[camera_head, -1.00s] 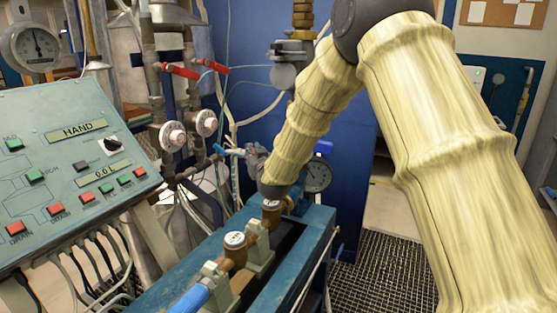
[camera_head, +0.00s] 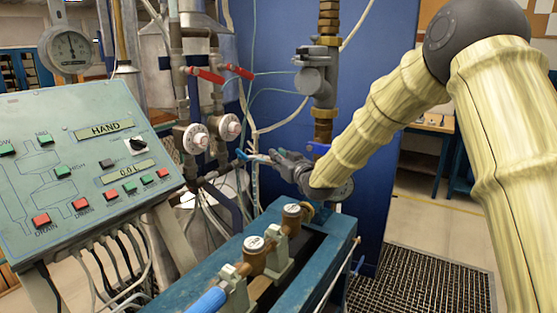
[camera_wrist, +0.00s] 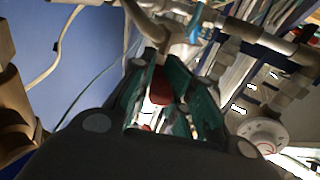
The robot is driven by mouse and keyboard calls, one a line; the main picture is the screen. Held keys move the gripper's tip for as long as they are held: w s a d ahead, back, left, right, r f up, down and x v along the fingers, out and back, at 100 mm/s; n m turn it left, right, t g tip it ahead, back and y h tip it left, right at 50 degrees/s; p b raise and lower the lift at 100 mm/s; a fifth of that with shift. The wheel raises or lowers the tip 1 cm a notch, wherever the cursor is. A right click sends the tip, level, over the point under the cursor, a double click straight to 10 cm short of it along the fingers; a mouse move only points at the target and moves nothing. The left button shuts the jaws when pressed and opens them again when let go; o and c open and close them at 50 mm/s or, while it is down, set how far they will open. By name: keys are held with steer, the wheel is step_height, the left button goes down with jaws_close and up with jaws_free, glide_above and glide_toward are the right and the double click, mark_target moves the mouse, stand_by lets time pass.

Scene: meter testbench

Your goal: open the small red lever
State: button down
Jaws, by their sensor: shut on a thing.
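My gripper (camera_head: 274,157) reaches in from the right, at pipework behind the blue bench. In the wrist view its green fingers (camera_wrist: 172,82) are shut around a small red lever (camera_wrist: 160,90), of which only a short part shows between them. A pale pipe fitting lies just beyond the fingertips. In the head view this lever is hidden by my gripper. Two larger red levers, a left one (camera_head: 206,75) and a right one (camera_head: 240,71), sit higher on the vertical pipes, apart from my gripper.
Two white round dials (camera_head: 229,127) sit below the larger levers. A control panel (camera_head: 75,150) with buttons stands at left. The blue bench (camera_head: 335,235) with brass meters (camera_head: 255,250) is in front. A thick vertical pipe (camera_head: 323,125) and a gauge stand close to my wrist.

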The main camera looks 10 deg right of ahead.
steer(key=shift+w+d+r, duration=0.15)
steer(key=shift+r, duration=0.55)
steer(key=c, duration=1.6)
jaws_free()
steer(key=shift+c, duration=0.2)
steer(key=shift+o, duration=1.4)
steer(key=shift+w+d+f, duration=0.1)
steer(key=shift+w+f, duration=0.05)
steer(key=shift+a, duration=0.25)
steer(key=shift+d+f, duration=0.1)
steer(key=shift+s+d, duration=0.1)
steer(key=shift+s, duration=0.35)
steer(key=v, duration=1.1)
steer(key=shift+f, duration=0.45)
